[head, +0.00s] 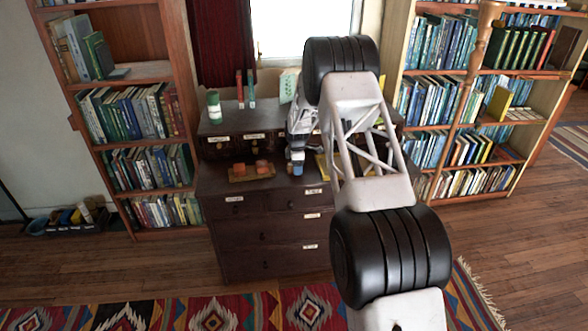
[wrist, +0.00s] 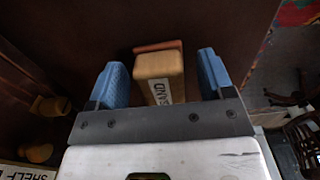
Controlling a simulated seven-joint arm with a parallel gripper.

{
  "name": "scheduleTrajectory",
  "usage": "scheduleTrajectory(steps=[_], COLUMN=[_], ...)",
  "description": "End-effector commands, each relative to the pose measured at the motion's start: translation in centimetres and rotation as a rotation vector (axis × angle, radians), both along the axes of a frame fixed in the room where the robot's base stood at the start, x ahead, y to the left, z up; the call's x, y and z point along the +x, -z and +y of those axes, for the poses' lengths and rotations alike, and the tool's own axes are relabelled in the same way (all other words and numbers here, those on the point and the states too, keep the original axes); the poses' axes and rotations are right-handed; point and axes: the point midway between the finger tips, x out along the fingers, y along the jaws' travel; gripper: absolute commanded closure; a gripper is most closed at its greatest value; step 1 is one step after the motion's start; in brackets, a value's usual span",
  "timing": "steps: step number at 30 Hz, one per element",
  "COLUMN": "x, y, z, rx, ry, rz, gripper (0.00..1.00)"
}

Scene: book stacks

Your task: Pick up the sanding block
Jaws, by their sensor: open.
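The sanding block (wrist: 158,66) is a tan wooden block with a reddish layer at its far edge and a white label whose visible letters seem to end in "ND". In the wrist view it lies between the two blue fingers of my gripper (wrist: 161,62), with a dark gap on each side. The fingers are open and apart from it. In the head view my gripper (head: 297,168) is low over the dark cabinet's top (head: 220,184).
A wooden tray (head: 238,179) with several orange pieces stands left of my gripper. A green and white can (head: 214,106) and red and teal upright items stand on the raised back shelf. Yellow items (head: 322,166) lie to the right, partly behind my arm. Bookshelves flank the cabinet.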

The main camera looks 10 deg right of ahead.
Motion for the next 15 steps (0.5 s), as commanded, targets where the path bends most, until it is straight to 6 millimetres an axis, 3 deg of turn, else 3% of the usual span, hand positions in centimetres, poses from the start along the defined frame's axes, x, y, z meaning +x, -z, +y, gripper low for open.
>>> scheduleTrajectory(steps=[13,15], x=[-0.01,-0.01], y=[-0.01,-0.01], z=[0.00,0.00], rx=[0.000,0.000], ry=[0.000,0.000], rz=[0.000,0.000], gripper=[0.26,0.36])
